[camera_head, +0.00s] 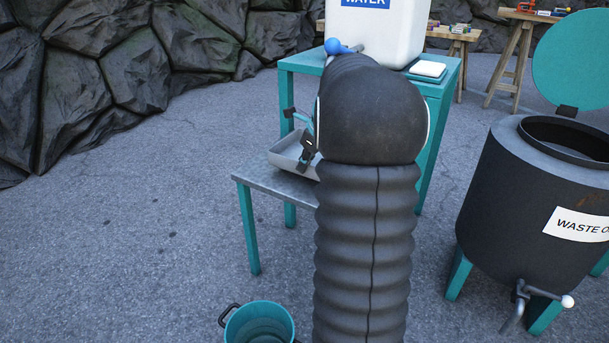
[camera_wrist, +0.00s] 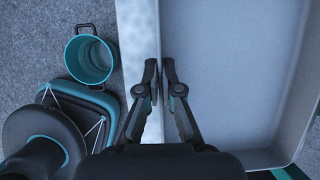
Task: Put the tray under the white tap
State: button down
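The light grey tray (camera_head: 284,161) is at the low metal-topped bench, partly hidden behind my arm. In the wrist view, the tray (camera_wrist: 225,90) fills the right half and looks empty. My gripper (camera_head: 303,130) is at the tray's near wall. In the wrist view, the fingertips of my gripper (camera_wrist: 160,68) stand on either side of that wall, with little or no gap. I cannot tell whether the tray rests on the bench or is slightly raised. The white-knobbed tap (camera_head: 567,301) sticks out low on the dark waste drum (camera_head: 500,205) at right.
The low bench (camera_head: 262,176) adjoins a teal stand (camera_head: 300,64) with a white water tank (camera_head: 395,25) and its blue-knobbed tap (camera_head: 336,46). A teal bucket (camera_head: 260,325) is on the floor. Open ground lies left; rocks are behind.

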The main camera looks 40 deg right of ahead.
aim_at(304, 175)
jog(key=shift+f+b, duration=0.3)
jog(key=shift+f, duration=1.2)
jog(key=shift+f, duration=0.15)
jog(key=c, duration=1.3)
grip_release()
